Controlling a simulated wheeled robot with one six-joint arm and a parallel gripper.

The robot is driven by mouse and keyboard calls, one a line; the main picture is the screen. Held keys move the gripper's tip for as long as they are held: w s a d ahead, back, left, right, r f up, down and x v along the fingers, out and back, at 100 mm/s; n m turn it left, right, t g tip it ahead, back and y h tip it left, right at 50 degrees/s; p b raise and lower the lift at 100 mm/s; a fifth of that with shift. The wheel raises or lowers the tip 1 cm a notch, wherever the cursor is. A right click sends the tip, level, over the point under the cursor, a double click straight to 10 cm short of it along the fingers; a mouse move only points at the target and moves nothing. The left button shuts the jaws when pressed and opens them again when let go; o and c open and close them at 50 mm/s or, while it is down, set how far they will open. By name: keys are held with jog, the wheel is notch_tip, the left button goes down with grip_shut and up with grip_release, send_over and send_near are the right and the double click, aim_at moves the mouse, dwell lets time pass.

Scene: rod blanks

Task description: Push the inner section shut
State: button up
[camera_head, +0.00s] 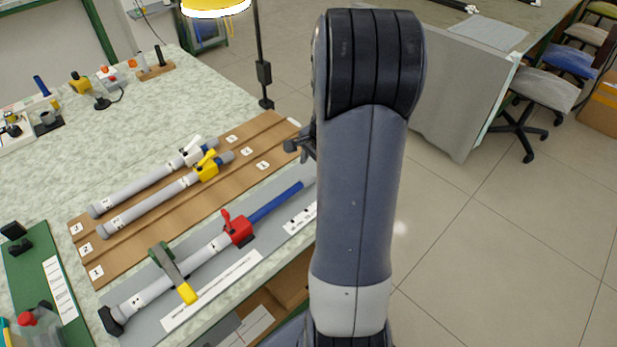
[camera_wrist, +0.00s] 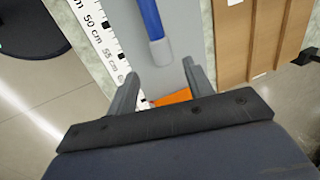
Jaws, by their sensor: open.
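A grey telescoping rod (camera_head: 192,262) lies on a grey board (camera_head: 270,207) at the front of the bench. A red lever clamp (camera_head: 237,228) sits on it, lever raised. In the wrist view, the blue inner section (camera_wrist: 149,18) ends in a grey cap (camera_wrist: 161,53). My gripper (camera_wrist: 160,72) is open, its fingers either side of the cap's line, with the cap near the fingertips. I cannot tell whether they touch.
Two more grey rods, with a white clamp (camera_head: 192,152) and a yellow clamp (camera_head: 208,166), lie on a brown slotted rack (camera_head: 140,228) behind. A printed scale (camera_wrist: 101,38) runs alongside. A lamp stand (camera_head: 263,72) rises behind.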

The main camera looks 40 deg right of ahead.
aim_at(308, 178)
jog(key=x, duration=0.6)
jog(key=shift+w+f, duration=0.2)
jog(key=shift+f, duration=0.05)
jog(key=shift+c, duration=0.3)
grip_shut()
